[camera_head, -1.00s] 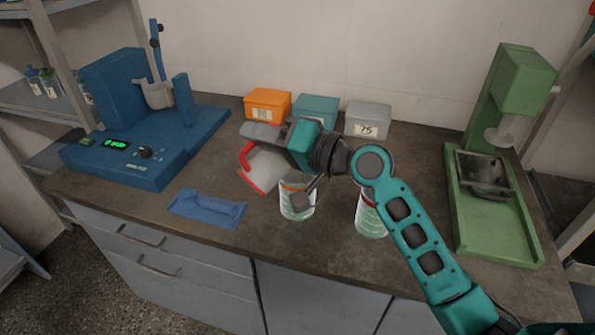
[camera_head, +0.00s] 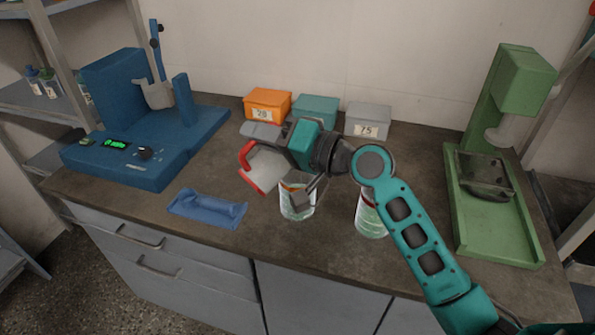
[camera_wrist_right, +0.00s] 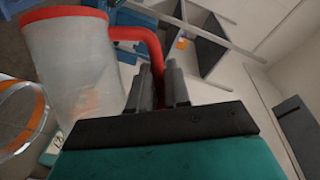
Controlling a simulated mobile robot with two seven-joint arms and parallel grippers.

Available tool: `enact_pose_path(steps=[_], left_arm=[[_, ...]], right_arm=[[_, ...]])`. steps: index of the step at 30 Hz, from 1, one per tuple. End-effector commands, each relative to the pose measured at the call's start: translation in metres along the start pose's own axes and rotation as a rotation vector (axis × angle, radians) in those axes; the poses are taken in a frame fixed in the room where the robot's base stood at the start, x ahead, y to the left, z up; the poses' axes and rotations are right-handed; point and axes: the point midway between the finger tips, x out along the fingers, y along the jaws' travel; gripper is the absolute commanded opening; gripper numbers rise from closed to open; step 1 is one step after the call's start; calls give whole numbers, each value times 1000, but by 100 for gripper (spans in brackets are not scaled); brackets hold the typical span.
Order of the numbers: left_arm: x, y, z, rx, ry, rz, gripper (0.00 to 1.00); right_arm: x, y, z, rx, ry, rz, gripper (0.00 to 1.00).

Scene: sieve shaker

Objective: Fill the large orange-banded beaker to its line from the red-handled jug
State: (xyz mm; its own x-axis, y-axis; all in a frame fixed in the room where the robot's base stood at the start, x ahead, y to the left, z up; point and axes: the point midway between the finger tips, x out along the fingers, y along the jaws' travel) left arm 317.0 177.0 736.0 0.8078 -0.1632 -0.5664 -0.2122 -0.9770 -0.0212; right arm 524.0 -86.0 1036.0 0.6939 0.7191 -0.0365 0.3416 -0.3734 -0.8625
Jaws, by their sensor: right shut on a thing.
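The red-handled jug (camera_head: 264,169) is translucent white with red trim. It is held tilted above the counter, just left of and close to the large orange-banded beaker (camera_head: 297,203). My right gripper (camera_wrist_right: 172,85) is shut on the jug's red handle (camera_wrist_right: 148,42); in the wrist view the jug's body (camera_wrist_right: 75,75) fills the left side. The beaker stands upright on the counter, its top partly covered by my gripper and wrist in the head view. Its clear wall shows at the left of the wrist view (camera_wrist_right: 18,112). I cannot make out the liquid level or a stream. My left gripper is out of view.
A second, red-banded beaker (camera_head: 370,218) stands to the right, partly behind my arm. Orange (camera_head: 268,102), teal (camera_head: 318,108) and grey (camera_head: 368,119) boxes line the back. A blue machine (camera_head: 130,150) stands left, a blue cloth-like item (camera_head: 208,208) in front, a green machine (camera_head: 497,225) right.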

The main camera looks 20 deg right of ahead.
Motion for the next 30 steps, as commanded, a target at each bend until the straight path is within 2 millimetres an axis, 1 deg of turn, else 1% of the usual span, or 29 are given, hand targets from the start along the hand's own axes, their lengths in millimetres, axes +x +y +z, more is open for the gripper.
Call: enact_pose_path(steps=[26, 28, 29, 30], left_arm=[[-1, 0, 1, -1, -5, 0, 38], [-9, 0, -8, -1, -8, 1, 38], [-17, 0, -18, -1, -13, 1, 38], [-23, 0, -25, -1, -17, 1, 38]], right_arm=[[0, -1, 0, -3, 0, 0, 0], [4, 1, 14, -135, -34, 58, 0], [6, -8, 11, -180, -40, 75, 0], [7, -10, 13, -236, -52, 99, 0]])
